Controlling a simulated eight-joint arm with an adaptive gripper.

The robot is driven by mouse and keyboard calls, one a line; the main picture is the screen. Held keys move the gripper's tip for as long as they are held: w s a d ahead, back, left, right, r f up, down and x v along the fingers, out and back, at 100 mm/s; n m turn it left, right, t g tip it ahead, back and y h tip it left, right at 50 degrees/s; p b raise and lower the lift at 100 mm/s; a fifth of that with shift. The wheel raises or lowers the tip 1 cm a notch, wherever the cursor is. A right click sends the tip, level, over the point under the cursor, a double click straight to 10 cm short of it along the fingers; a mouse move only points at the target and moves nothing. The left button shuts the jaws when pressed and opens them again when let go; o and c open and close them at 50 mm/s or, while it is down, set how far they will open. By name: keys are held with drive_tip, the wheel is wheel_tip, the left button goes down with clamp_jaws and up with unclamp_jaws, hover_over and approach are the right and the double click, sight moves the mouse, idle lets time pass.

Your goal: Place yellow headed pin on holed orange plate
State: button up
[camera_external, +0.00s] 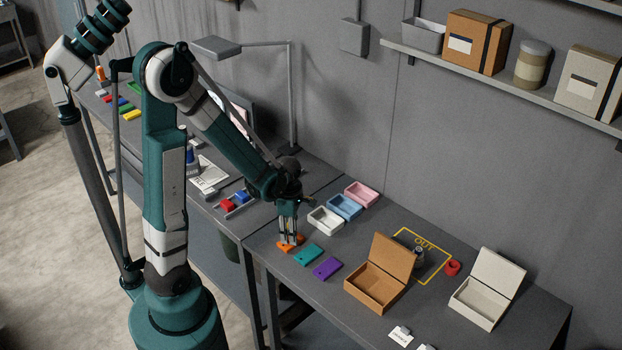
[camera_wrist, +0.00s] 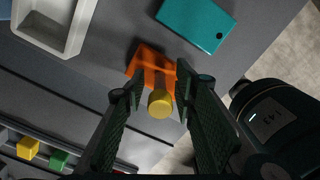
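The yellow headed pin (camera_wrist: 160,104) is between my gripper's two fingers in the wrist view, its round head facing the camera. Its short shaft points down at the orange plate (camera_wrist: 150,62). I cannot tell whether the shaft sits in a hole, because the head and fingers cover its lower end. My gripper (camera_wrist: 158,75) is low over the plate, with visible gaps between its fingers and the pin. In the external view my gripper (camera_external: 288,238) is right above the orange plate (camera_external: 283,247), which is partly hidden behind the fingertips.
A teal plate (camera_external: 308,254) and a purple plate (camera_external: 327,268) lie to the right along the table's front. White (camera_external: 325,229), blue and pink trays stand behind. An open brown box (camera_external: 373,289) and an open white box (camera_external: 478,303) stand further right.

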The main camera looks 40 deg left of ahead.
drive_tip(key=shift+r, duration=0.15)
drive_tip(key=shift+r+p, duration=0.7)
drive_tip(key=shift+r, duration=5.25)
drive_tip(key=shift+r, duration=0.1)
drive_tip(key=shift+s+r+m+t, duration=0.35)
drive_tip(key=shift+r+m, duration=0.4)
drive_tip(key=shift+m, duration=0.25)
drive_tip(key=s+r+m+t, duration=0.3)
drive_tip(key=r+m, duration=0.3)
drive_tip(key=m, duration=0.5)
drive_tip(key=s+d+r+m+t, duration=0.1)
drive_tip(key=s+r+m+t, duration=0.2)
drive_tip(key=m, duration=0.8)
drive_tip(key=v, duration=0.4)
drive_tip(key=shift+d, duration=0.15)
